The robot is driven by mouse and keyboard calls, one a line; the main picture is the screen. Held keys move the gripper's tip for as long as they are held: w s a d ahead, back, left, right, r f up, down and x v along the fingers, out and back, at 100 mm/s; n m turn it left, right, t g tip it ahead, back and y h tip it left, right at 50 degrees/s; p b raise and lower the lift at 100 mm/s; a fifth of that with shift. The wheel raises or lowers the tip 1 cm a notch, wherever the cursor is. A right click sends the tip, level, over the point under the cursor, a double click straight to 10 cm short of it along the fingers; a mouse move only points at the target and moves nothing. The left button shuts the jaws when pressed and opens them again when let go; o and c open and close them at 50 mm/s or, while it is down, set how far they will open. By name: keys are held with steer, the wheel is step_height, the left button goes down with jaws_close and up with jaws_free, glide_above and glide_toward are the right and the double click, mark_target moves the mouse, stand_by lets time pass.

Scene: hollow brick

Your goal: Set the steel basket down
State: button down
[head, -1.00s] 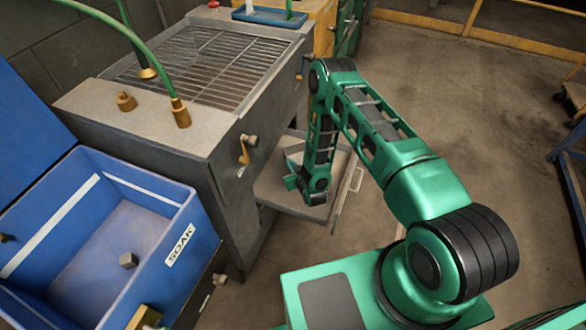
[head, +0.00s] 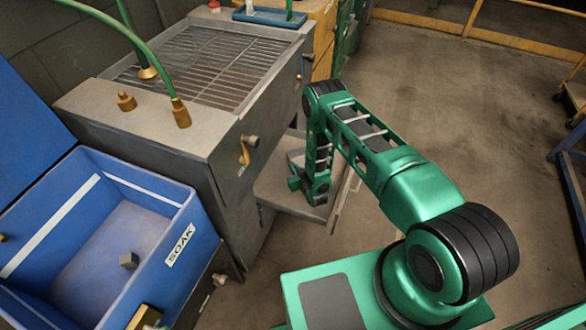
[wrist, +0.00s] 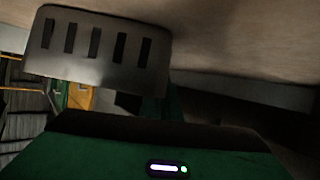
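A grey metal piece with a row of dark slots (wrist: 95,50) shows at the upper left of the wrist view. It looks like a wall of the steel basket, but most of it is out of frame. My gripper's dark green body (wrist: 160,145) fills the bottom of that view; its fingertips cannot be made out. In the head view my gripper (head: 312,192) is low, over a grey ledge (head: 275,195) at the foot of the wash station. Whether it holds anything is not visible, and no basket can be made out there.
The wash station (head: 135,128) with a grate top (head: 200,65) stands left of my arm. Open concrete floor (head: 450,110) lies to the right.

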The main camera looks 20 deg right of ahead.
steer(key=c, duration=2)
jaws_free()
steer(key=shift+s, duration=0.1)
steer(key=v, duration=1.2)
